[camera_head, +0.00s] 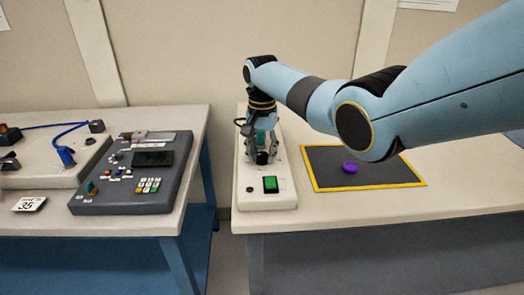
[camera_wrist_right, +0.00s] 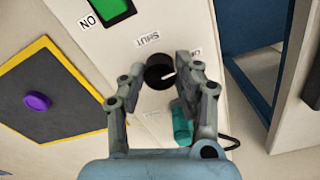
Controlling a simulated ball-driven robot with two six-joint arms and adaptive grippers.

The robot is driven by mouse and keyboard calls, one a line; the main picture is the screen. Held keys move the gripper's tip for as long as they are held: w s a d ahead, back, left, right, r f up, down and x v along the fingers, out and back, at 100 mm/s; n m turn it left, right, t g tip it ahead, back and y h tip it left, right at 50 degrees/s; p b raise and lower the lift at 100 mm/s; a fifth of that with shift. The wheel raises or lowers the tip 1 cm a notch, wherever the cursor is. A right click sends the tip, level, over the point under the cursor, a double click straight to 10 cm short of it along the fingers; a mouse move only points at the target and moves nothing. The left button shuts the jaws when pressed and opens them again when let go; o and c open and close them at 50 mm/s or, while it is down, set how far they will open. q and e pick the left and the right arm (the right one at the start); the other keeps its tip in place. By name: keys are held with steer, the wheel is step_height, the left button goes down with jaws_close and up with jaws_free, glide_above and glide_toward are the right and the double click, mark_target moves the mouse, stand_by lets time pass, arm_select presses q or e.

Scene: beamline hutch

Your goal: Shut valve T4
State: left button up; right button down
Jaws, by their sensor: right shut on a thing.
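A round black knob (camera_wrist_right: 159,70) with a white pointer line sits on the white panel (camera_head: 284,197). My right gripper (camera_wrist_right: 180,72) has its fingertips closed around the knob, one on each side; in the head view the gripper (camera_head: 262,154) is low over the panel. The pointer points towards the right finger in the wrist view, to the side of a partly hidden label beginning with O. A SHUT label (camera_wrist_right: 148,39) lies above the knob there. No T4 marking is readable. My left gripper is not in view.
A lit green switch (camera_head: 270,184) marked ON is on the same panel. A teal part (camera_wrist_right: 182,124) stands close by the fingers. A purple disc (camera_head: 350,168) lies on a yellow-edged dark mat (camera_head: 395,175). A grey control box (camera_head: 112,185) is on the left table, across a gap.

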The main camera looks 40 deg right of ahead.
steer(key=n+p, duration=0.1)
steer(key=n, duration=0.2)
steer(key=shift+r+p, duration=0.15)
steer(key=shift+p, duration=0.2)
steer(key=n+p, duration=0.1)
steer(key=n, duration=0.3)
steer(key=shift+n, duration=0.4)
steer(key=n+p, duration=0.1)
steer(key=n, duration=0.3)
steer(key=shift+n, duration=2.5)
steer(key=shift+w, duration=0.1)
steer(key=c, duration=0.9)
jaws_free()
steer(key=shift+c, duration=0.2)
